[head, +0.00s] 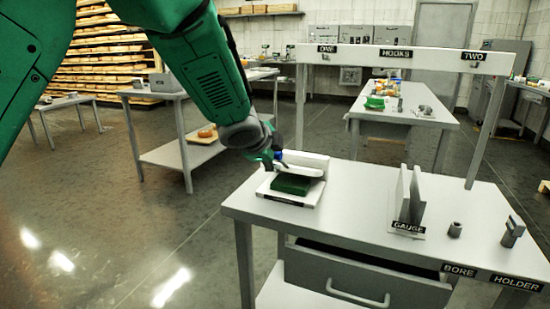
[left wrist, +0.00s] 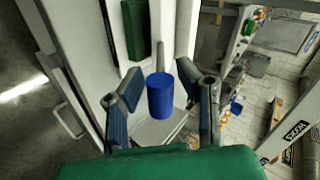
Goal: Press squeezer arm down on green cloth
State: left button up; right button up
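The squeezer stands at the left end of the near table, with a white base (head: 312,196) and a raised white arm (head: 304,167) above the green cloth (head: 291,184). The cloth lies flat on the base and also shows in the left wrist view (left wrist: 135,28). My left gripper (head: 275,160) is at the left end of the squeezer arm. In the left wrist view its fingers (left wrist: 158,72) are spread on either side of a blue cylinder (left wrist: 160,97), which looks like the arm's handle. Gaps show on both sides of the cylinder. My right gripper is not in view.
The near table (head: 350,208) also bears a gauge stand (head: 410,200), a grey bore piece (head: 455,230) and a holder piece (head: 512,232). A drawer (head: 360,280) sits below, slightly open. A hook rail (head: 400,56) spans behind. The table's middle is clear.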

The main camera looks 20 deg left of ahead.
pick_arm(q)
jog(key=v, duration=1.1)
jog(key=shift+s+r, duration=0.25)
jog(key=shift+s, duration=0.1)
